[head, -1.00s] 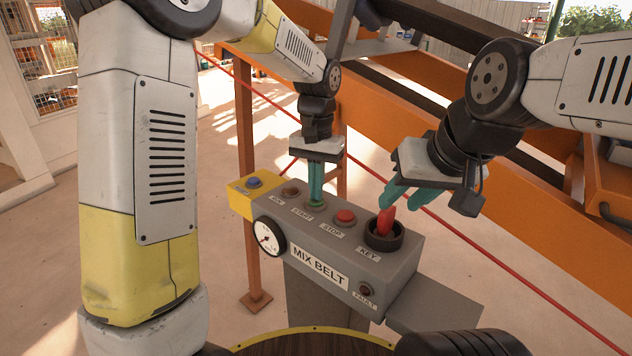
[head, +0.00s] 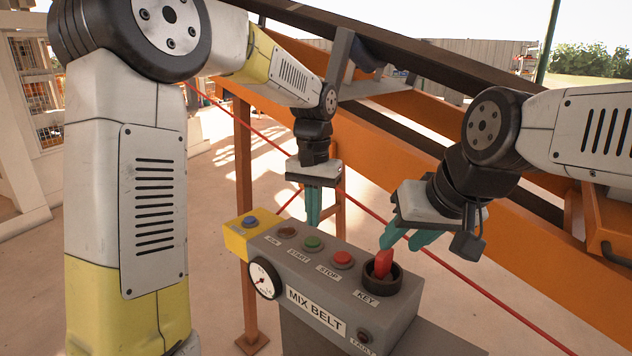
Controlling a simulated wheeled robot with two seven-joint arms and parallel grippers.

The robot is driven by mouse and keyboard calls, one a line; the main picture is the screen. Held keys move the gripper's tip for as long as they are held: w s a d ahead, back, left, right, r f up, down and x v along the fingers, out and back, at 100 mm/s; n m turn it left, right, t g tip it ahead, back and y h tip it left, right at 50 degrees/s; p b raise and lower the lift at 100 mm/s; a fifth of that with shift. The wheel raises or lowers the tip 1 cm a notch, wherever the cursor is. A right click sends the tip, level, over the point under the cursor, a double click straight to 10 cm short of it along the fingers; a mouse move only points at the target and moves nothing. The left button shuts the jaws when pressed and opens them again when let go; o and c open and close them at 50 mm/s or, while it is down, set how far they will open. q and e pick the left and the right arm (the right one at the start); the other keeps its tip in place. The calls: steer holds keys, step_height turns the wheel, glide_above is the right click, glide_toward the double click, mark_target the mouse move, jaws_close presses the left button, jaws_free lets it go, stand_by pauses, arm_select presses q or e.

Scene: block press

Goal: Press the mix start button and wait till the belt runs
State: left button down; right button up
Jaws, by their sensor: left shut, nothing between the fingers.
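The grey MIX BELT control box (head: 345,279) stands in front of me. Its green START button (head: 313,243) is uncovered, left of the red STOP button (head: 342,259). My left gripper (head: 313,222) is shut and empty, pointing down, with its fingertips a little above the START button and apart from it. My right gripper (head: 407,243) has its fingers apart beside the red key (head: 382,263) in its black collar; I cannot tell whether a finger touches the key. The dark belt (head: 420,58) runs along an orange frame (head: 420,125) behind; its motion cannot be told.
A blue button (head: 250,222) sits on the yellow end of the box. A small brown lamp (head: 287,232) and the FAULT lamp (head: 363,336) look unlit. A round gauge (head: 264,279) is on the front. A red cord (head: 455,276) slopes past behind the box.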

mark_target(314, 238)
arm_select(q)
step_height(314, 238, up, 9)
steer(key=shift+w, duration=0.1)
stand_by(0.7)
